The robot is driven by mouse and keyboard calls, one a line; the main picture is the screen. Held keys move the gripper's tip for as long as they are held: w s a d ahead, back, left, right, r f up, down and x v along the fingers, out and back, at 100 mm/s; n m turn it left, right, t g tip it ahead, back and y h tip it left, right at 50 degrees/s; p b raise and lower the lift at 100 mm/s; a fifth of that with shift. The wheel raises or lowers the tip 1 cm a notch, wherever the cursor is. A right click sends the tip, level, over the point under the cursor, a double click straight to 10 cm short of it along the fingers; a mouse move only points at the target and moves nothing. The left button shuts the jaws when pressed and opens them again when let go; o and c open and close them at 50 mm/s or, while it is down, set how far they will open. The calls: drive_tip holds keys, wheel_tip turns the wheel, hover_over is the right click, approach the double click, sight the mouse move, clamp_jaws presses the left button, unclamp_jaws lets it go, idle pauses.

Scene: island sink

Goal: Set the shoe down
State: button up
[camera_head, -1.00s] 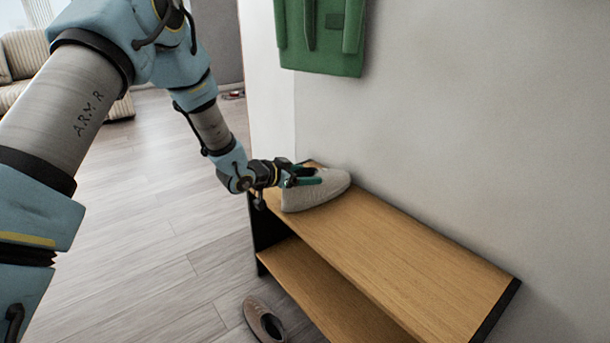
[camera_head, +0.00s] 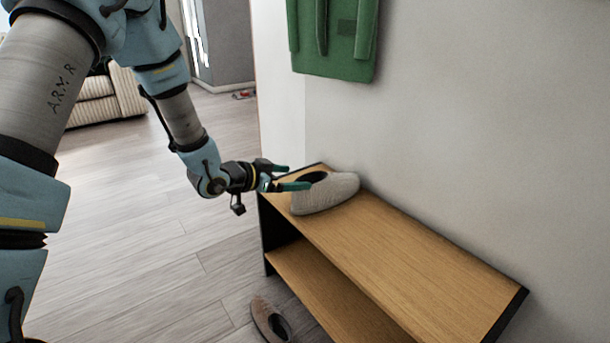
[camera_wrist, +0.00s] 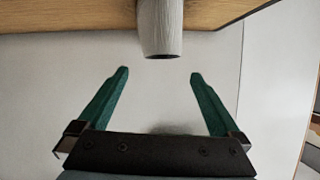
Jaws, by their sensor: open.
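A light grey shoe (camera_head: 326,194) rests on the wooden top of the shoe bench (camera_head: 400,250), near its far left end. In the wrist view the shoe (camera_wrist: 160,28) shows beyond the fingertips, between their lines. My gripper (camera_head: 294,178) is beside the shoe's heel end at the bench's left edge. Its two green fingers are spread apart with nothing between them in the wrist view (camera_wrist: 157,85). The shoe appears clear of the fingers.
A brown shoe (camera_head: 270,320) is on the floor by the bench's lower shelf (camera_head: 325,290). A green hanging item (camera_head: 335,40) is on the wall behind the bench. The rest of the bench top is clear. Open floor lies to the left, with a striped sofa (camera_head: 105,98) farther back.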

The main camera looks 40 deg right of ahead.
drive_tip(key=shift+v, duration=1.4)
drive_tip(key=shift+w, duration=0.1)
drive_tip(key=w+a+r+n+t+y, duration=0.1)
drive_tip(key=w+a+n+t+y, duration=0.2)
drive_tip(key=a, duration=0.5)
drive_tip(key=w+a+r+n+t+y, duration=0.1)
drive_tip(key=w+a+n+y, duration=0.3)
drive_tip(key=a, duration=0.5)
drive_tip(key=w+a+r+n+t+y, duration=0.1)
drive_tip(key=w+a+y, duration=0.1)
drive_tip(key=w+a, duration=0.45)
drive_tip(key=s+a+r+n+g+y, duration=0.1)
drive_tip(key=s+a+n, duration=0.3)
drive_tip(key=s+a, duration=0.4)
drive_tip(key=s+a+r+n+g+y, duration=0.1)
drive_tip(key=s+a+n+g+y, duration=0.2)
drive_tip(key=a, duration=1.1)
drive_tip(key=s+n, duration=0.2)
drive_tip(key=s, duration=0.3)
drive_tip(key=shift+r, duration=0.25)
wheel_tip(320, 180, up, 29)
drive_tip(key=p, duration=2.9)
